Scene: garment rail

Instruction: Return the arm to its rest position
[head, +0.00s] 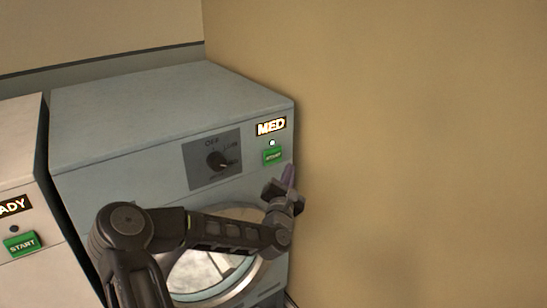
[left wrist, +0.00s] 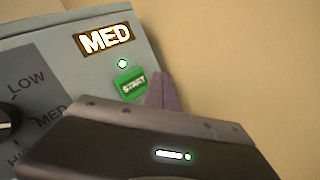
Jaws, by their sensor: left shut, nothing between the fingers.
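My left arm comes in from the bottom left in the head view and reaches across the front of a grey-blue dryer-like machine (head: 170,110). My left gripper (head: 289,176) is shut and empty, just below the green start button (head: 272,155). In the left wrist view the purplish fingertips (left wrist: 162,92) show next to the right edge of the green start button (left wrist: 130,85); I cannot tell whether they touch it. A small light (head: 272,143) above the button is lit, under a lit "MED" sign (head: 271,126). My right gripper is not in view.
A dial (head: 218,160) sits on the machine's panel. The round glass door (head: 205,270) is below, partly behind my arm. A second machine (head: 25,160) with a green start button (head: 21,244) stands at the left. A tan wall (head: 420,150) is close on the right.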

